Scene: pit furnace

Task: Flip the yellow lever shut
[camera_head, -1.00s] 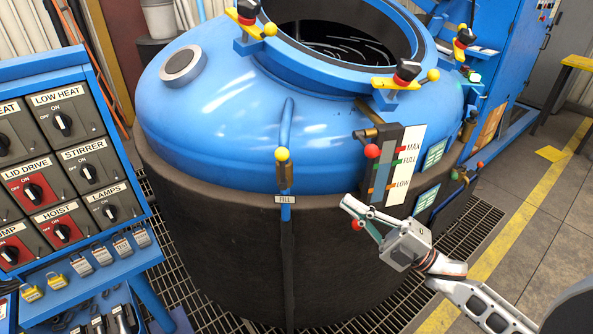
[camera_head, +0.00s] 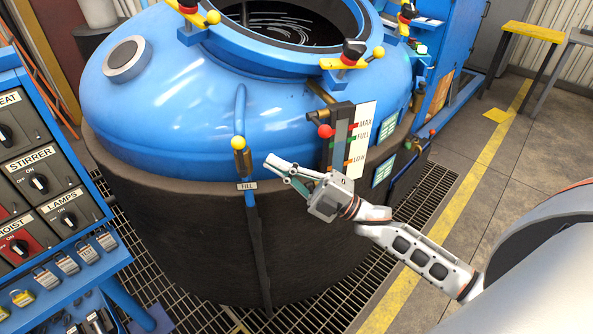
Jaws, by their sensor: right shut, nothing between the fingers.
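A lever with a yellow ball knob (camera_head: 238,143) stands upright on the blue pipe at the front of the furnace, just above a FILL label (camera_head: 247,186). My right gripper (camera_head: 270,163) is shut and empty. Its fingertips point left at the lever and appear a short way to the right of the knob, not visibly touching it. Other yellow levers with ball ends, such as the one at the rim's front right (camera_head: 352,62), sit on the furnace rim. My left gripper is not in view.
A level gauge (camera_head: 360,140) with a red knob (camera_head: 325,131) stands just behind my right gripper. A blue switch panel (camera_head: 50,185) with padlocks is at the left.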

